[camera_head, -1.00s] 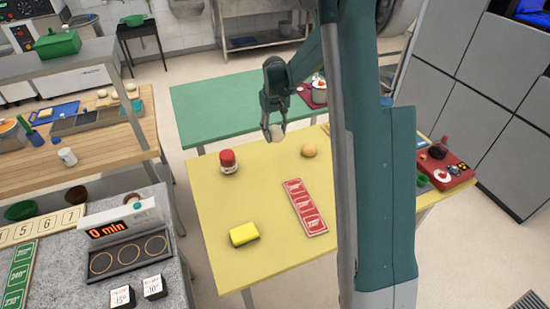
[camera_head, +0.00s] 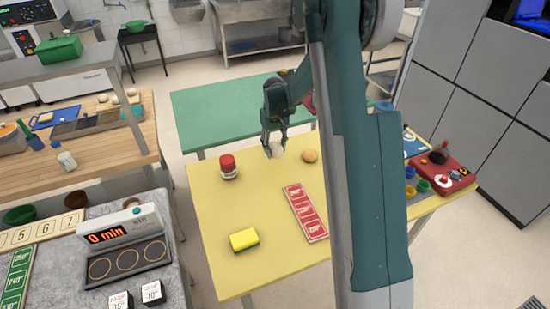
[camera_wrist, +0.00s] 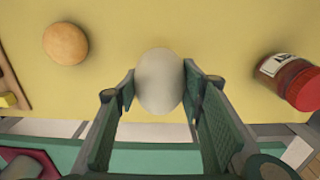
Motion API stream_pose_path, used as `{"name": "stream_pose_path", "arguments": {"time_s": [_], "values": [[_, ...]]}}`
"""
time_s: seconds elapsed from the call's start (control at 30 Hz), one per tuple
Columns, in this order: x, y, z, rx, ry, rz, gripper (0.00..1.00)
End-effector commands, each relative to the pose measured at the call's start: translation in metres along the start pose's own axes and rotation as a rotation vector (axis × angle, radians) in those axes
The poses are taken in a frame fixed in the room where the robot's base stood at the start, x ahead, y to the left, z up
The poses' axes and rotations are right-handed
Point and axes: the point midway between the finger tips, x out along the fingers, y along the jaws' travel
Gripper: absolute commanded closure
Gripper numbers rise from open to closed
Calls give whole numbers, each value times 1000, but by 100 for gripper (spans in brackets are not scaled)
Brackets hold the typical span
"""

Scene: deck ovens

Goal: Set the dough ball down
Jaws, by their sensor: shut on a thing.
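My gripper (camera_head: 274,150) is shut on a pale dough ball (camera_wrist: 160,82), which sits between its two green finger pads in the wrist view. In the head view the dough ball (camera_head: 277,151) shows at the fingertips over the far edge of the yellow table (camera_head: 215,265). I cannot tell whether it touches the table top. My gripper is between a red-lidded jar on the left and an orange-brown bun on the right.
The red-lidded jar (camera_head: 228,166) and the bun (camera_head: 310,156) flank the gripper. A red card strip (camera_head: 306,212) and a yellow sponge (camera_head: 243,240) lie nearer. A green table (camera_head: 215,108) stands behind. The yellow table's middle, left of the strip, is clear.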

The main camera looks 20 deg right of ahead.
Motion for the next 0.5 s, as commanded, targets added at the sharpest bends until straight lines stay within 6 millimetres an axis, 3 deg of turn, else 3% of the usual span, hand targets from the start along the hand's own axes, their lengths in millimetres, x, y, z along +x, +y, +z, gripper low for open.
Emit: {"name": "stream_pose_path", "arguments": {"time_s": [0.13,0.5], "values": [[11,0,0,0,0,0,75],[13,0,0,0,0,0,75]]}}
